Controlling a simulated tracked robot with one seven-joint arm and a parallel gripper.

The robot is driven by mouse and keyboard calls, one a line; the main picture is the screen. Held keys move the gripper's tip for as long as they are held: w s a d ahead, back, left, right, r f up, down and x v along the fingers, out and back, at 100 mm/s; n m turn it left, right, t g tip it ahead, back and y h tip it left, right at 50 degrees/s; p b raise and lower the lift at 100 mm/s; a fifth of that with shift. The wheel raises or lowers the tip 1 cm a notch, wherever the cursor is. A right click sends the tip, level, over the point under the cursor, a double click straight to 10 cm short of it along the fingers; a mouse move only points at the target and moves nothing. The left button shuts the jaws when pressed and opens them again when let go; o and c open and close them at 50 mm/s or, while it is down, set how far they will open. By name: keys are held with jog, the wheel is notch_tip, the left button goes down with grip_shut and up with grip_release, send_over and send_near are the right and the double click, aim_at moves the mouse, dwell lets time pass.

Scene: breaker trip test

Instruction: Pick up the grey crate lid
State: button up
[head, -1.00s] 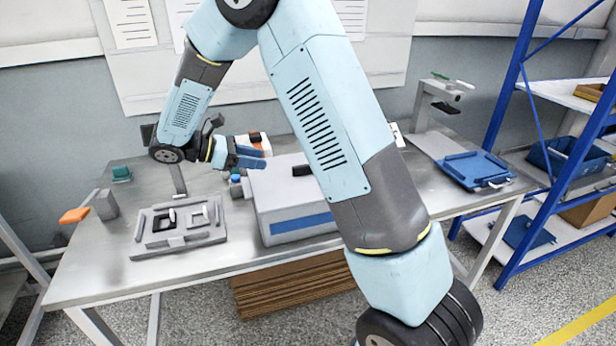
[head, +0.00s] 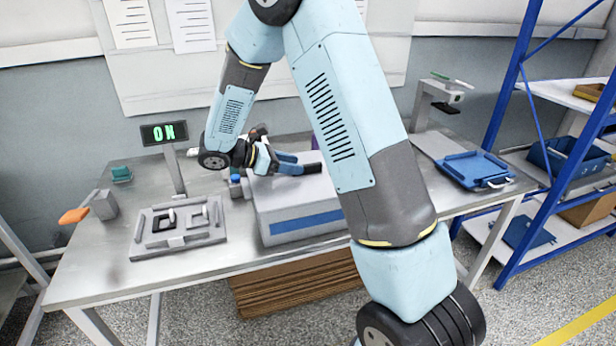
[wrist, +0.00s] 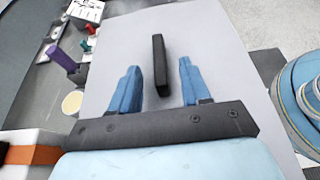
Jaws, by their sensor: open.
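The grey crate lid (wrist: 212,38) is a flat light grey panel with a black bar handle (wrist: 159,65) standing on it. In the head view the lid (head: 268,192) lies on top of the grey crate (head: 302,226), which has a blue stripe on its front. My gripper (wrist: 159,68) is open, with one blue finger on each side of the handle. The fingers do not touch the handle in the wrist view. In the head view my gripper (head: 304,165) is low over the lid's back part. How far the fingertips are above the lid is unclear.
A grey fixture (head: 178,238) with switches stands left of the crate. Behind it a display (head: 164,133) reads ON. A blue-topped part (head: 236,183) stands beside the crate. A blue tray (head: 475,170) lies at the table's right end. A blue shelf rack (head: 512,90) stands further right.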

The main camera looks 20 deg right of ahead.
aim_at(307, 172)
jog(key=x, duration=0.2)
jog(key=shift+d+f, duration=0.1)
jog(key=shift+d, duration=0.3)
grip_shut()
